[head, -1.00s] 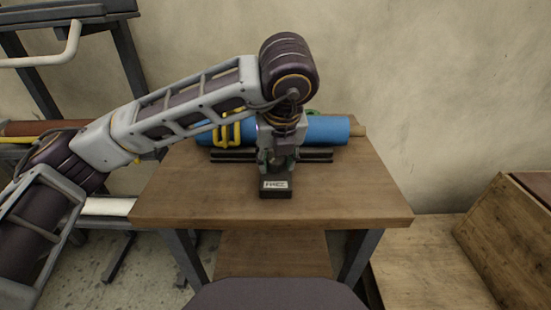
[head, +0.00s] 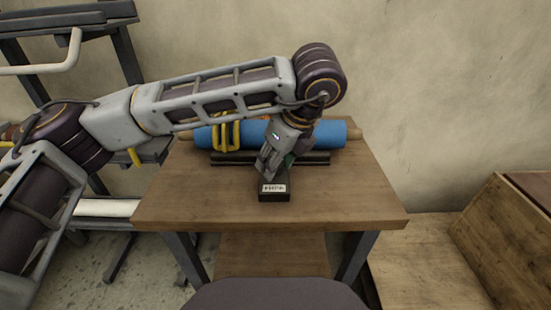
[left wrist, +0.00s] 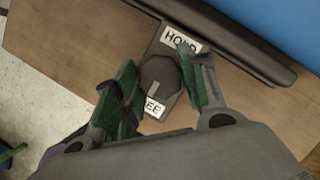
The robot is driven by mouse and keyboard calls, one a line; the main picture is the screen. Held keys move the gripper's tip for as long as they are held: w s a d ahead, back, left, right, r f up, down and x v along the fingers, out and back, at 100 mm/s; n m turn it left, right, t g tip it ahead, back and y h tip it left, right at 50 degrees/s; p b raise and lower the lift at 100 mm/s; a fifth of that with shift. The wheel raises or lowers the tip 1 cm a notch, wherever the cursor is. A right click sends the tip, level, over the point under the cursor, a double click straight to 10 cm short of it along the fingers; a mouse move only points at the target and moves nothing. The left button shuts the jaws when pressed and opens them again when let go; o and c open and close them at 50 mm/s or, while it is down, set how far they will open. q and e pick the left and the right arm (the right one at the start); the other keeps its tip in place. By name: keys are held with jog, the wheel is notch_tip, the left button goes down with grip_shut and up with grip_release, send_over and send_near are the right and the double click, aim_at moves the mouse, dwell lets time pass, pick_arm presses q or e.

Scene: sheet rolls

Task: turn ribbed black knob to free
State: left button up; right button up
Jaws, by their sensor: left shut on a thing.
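The ribbed black knob (left wrist: 160,76) sits on a small black block (head: 274,196) on the wooden table. In the left wrist view, a white HOLD label (left wrist: 180,40) lies on one side of the knob. A partly covered label ending in "EE" (left wrist: 154,106) lies on the other. My left gripper (left wrist: 158,88) is shut on the knob, with green-padded fingers on either side. In the head view the left gripper (head: 268,174) leans over the block and hides the knob. My right gripper is not in view.
A blue roll (head: 325,134) with yellow straps (head: 227,131) lies in a dark cradle (head: 318,158) behind the block. The table (head: 345,195) is clear at the front and sides. A wooden crate (head: 500,240) stands at right, a metal rack (head: 120,60) at left.

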pick_arm(q)
jog(key=shift+f, duration=0.1)
dwell(0.4)
jog(key=o, duration=1)
jog(key=v, duration=1.2)
dwell(0.5)
